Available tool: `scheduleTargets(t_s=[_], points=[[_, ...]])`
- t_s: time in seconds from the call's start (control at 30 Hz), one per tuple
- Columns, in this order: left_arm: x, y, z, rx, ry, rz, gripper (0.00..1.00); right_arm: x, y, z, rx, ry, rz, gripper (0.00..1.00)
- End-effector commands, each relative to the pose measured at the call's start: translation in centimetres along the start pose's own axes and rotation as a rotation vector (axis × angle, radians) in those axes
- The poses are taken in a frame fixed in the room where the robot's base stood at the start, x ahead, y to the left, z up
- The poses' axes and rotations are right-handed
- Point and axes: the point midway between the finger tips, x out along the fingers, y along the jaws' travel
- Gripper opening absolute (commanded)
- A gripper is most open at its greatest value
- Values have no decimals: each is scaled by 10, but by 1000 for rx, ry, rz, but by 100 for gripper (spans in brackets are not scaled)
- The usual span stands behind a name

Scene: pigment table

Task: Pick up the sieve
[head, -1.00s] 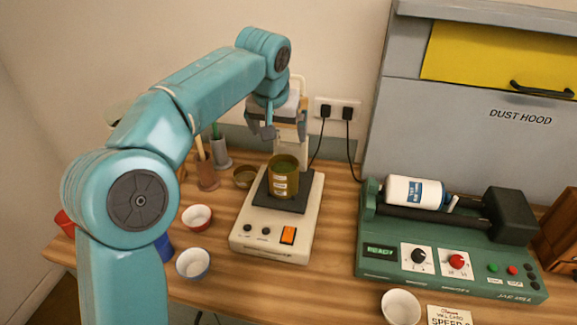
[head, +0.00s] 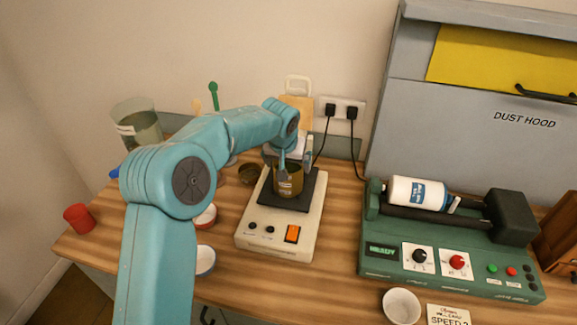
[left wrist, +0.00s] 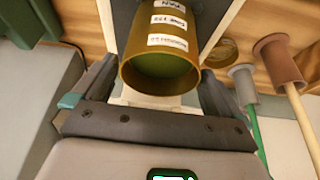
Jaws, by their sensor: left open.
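The sieve (head: 288,180), an olive-brass cylinder with several white labels and a green inside, stands upright on the black plate of the white shaker (head: 268,234). It also shows in the left wrist view (left wrist: 160,72), with its open rim towards the camera. My left gripper (head: 290,157) is at the top of the sieve in the head view. In the left wrist view its jaws (left wrist: 152,95) are apart, one on each side of the cylinder, with no clear grip on it. The gripper partly hides the sieve's rim in the head view. My right gripper is not in view.
A small brass dish (head: 249,174) lies left of the shaker. Red-rimmed and blue-rimmed bowls (head: 205,259) stand further front, partly behind my arm. The green roller machine (head: 450,270) stands right. Two plugs with cables hang behind. Table between shaker and machine is clear.

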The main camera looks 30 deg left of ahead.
Motion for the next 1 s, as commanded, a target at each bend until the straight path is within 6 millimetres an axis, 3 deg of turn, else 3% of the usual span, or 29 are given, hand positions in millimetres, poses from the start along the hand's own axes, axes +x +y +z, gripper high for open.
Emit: scheduleTargets(t_s=[0.23,0.4,1.0], points=[[3,0,0,0,1,0,100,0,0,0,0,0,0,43],[3,0,0,0,1,0,55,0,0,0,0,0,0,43],[-1,0,-1,0,-5,-1,55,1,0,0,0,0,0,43]])
